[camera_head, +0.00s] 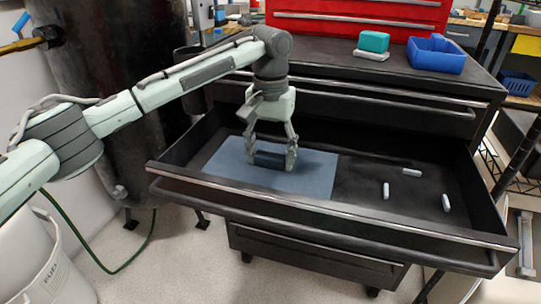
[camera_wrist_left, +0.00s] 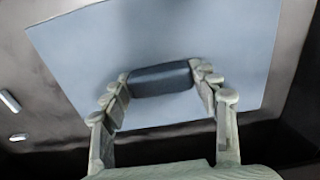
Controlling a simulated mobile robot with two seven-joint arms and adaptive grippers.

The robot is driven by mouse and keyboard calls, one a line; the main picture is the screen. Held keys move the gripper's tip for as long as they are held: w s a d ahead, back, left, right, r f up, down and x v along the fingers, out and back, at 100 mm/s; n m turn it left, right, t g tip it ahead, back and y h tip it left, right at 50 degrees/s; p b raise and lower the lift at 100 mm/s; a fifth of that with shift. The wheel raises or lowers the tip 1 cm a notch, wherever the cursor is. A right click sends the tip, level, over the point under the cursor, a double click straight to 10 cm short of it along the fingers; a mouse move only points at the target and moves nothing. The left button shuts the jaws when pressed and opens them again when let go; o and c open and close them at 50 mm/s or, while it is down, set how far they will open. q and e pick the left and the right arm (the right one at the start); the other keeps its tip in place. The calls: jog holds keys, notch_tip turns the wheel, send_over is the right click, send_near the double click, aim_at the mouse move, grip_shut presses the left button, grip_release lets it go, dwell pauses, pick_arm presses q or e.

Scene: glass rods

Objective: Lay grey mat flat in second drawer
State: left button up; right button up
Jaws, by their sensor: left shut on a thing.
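The grey mat (camera_head: 310,176) is a blue-grey sheet lying in the left part of the open black drawer (camera_head: 345,214). It looks flat, and it also shows in the left wrist view (camera_wrist_left: 230,35). My left gripper (camera_head: 270,164) reaches down into the drawer over the mat. Its fingers are shut on the ends of a dark blue block (camera_wrist_left: 160,79) at the mat's middle. I cannot tell whether the block is fixed to the mat or whether the mat touches the drawer floor everywhere. My right gripper is not in view.
Three pale rods (camera_head: 411,171) lie apart in the drawer's right part, clear of the mat. A closed drawer (camera_head: 290,267) is below. A blue bin (camera_head: 436,54) and a teal box (camera_head: 375,42) stand on the cabinet top. The drawer walls surround my gripper.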

aim_at(271, 155)
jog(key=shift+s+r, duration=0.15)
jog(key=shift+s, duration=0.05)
pick_arm(q)
jog(key=o, duration=1.3)
jog(key=shift+c, duration=0.2)
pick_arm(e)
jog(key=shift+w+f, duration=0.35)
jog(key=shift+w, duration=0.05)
pick_arm(q)
notch_tip(271, 155, up, 4)
jog(key=shift+f, duration=0.1)
notch_tip(271, 155, up, 8)
jog(key=p, duration=0.1)
jog(key=shift+r, duration=0.2)
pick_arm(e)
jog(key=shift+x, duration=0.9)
